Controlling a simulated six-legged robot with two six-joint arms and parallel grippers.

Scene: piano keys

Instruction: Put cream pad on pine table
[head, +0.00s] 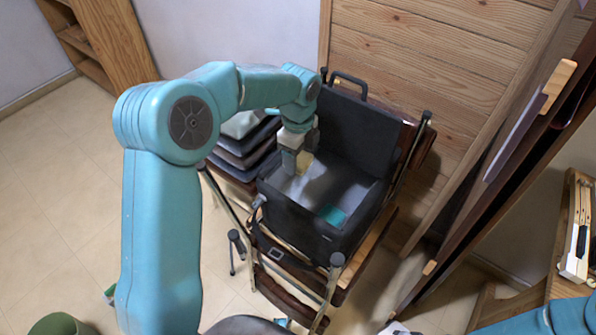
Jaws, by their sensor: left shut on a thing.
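My left gripper (298,160) reaches down into the open black case and is shut on a small cream pad (304,163). Only part of the pad shows beside the jaws. A light wooden surface (543,292), which may be the pine table, is partly in view at the right edge. A strip of piano keys (577,240) lies on it. My right arm shows only as a blue piece in the lower right corner, and its gripper is out of view.
The black case (308,227) stands on a wooden chair (345,285), with its lid raised behind. A teal piece (333,215) lies inside. Dark stacked cushions (243,150) are left of it. A tall wooden panel (440,75) stands behind.

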